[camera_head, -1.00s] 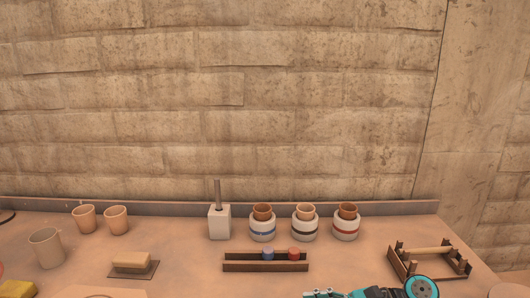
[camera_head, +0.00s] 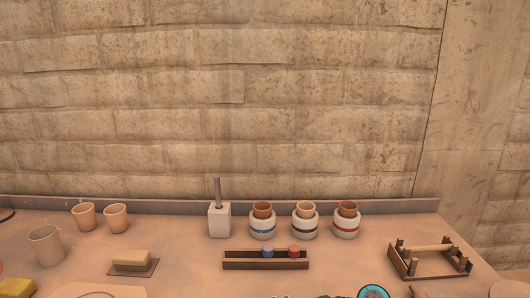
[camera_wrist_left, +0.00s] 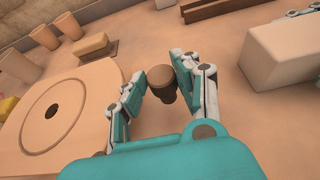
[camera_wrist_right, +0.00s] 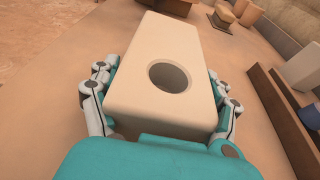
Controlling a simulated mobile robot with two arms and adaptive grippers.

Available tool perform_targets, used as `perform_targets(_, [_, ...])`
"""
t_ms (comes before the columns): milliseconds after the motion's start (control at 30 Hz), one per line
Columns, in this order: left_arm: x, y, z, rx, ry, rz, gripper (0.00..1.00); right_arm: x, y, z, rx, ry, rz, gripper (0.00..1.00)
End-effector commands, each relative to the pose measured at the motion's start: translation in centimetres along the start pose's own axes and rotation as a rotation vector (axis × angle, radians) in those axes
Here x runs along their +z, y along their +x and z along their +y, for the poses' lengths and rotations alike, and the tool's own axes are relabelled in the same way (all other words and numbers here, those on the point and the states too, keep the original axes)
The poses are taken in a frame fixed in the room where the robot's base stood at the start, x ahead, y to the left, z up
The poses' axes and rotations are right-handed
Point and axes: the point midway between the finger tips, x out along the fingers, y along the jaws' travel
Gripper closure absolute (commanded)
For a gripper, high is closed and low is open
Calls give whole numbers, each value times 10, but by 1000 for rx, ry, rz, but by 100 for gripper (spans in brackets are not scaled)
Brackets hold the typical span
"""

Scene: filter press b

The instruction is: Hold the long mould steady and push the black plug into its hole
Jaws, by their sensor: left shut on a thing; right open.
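The long mould (camera_wrist_right: 160,35) is a pale block with a round, empty-looking hole (camera_wrist_right: 170,76) in its top. It lies on the table and also shows at the right of the left wrist view (camera_wrist_left: 288,65). My right gripper (camera_wrist_right: 158,72) is open, with one finger on each side of the mould; I cannot tell whether they touch it. My left gripper (camera_wrist_left: 162,75) is shut on the black plug (camera_wrist_left: 161,78), a dark brown-black piece with a wide top and narrower lower end. The plug is to the left of the mould in the left wrist view, apart from it.
A round mould with a centre hole (camera_wrist_left: 82,108) lies left of my left gripper. Behind are a wooden rack (camera_head: 240,265), a white block with a rod (camera_head: 219,222), several banded jars (camera_head: 262,230), a float (camera_head: 131,261) and cups (camera_head: 84,218). A wooden frame (camera_head: 430,262) stands at the right.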

Motion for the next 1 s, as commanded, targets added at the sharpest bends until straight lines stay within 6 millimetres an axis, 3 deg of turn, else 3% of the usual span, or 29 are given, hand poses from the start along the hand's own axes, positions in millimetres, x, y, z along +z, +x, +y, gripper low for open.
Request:
perform_targets(267, [0, 0, 0, 0, 0, -1, 93, 0, 2, 1, 2, 0, 0, 20])
perform_targets(467, [0, 0, 0, 0, 0, -1, 93, 0, 2, 1, 3, 1, 0, 44])
perform_targets(533, [0, 0, 0, 0, 0, -1, 93, 0, 2, 1, 3, 1, 0, 47])
perform_targets(1000, [0, 0, 0, 0, 0, -1, 93, 0, 2, 1, 2, 1, 0, 48])
